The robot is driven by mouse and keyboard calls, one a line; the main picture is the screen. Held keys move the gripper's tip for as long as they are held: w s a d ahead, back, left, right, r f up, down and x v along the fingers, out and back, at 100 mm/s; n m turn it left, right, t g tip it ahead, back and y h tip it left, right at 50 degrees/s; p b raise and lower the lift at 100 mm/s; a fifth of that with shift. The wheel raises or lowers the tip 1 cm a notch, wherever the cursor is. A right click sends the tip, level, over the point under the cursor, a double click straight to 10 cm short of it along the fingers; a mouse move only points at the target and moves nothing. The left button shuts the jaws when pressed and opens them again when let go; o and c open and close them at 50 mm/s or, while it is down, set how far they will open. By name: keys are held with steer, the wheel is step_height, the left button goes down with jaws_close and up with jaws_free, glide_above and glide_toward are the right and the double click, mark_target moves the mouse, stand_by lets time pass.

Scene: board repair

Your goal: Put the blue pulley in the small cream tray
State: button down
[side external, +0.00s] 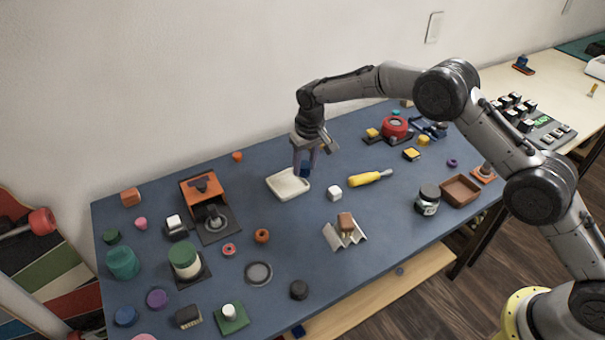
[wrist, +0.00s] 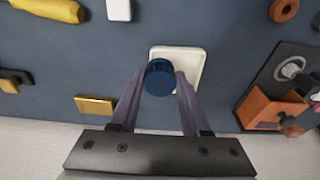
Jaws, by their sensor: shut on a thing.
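The blue pulley (wrist: 159,78) is a dark blue round piece between the two fingers of my gripper (wrist: 158,88). My gripper is shut on it. In the side external view my gripper (side external: 305,165) points down at the right edge of the small cream tray, and the blue pulley (side external: 305,170) shows between its fingers. The small cream tray (side external: 284,188) is a shallow, square tray on the blue table. In the wrist view the pulley overlaps the near left part of the cream tray (wrist: 192,56). I cannot tell the exact height of the pulley above it.
A white cube (side external: 334,193) and a yellow-handled screwdriver (side external: 368,178) lie right of the tray. An orange-and-black fixture (side external: 203,189) stands to its left. A folded metal rest with a brown block (side external: 345,228) is in front. The table around the tray is mostly clear.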

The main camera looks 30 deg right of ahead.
mark_target(303, 176)
steer(key=shift+w+a+f, duration=0.1)
steer(key=shift+w+f, duration=0.4)
steer(key=shift+f, duration=1.55)
steer(key=shift+f, duration=0.25)
steer(key=shift+f, duration=0.15)
steer(key=shift+c, duration=1.9)
jaws_free()
steer(key=shift+s, duration=0.1)
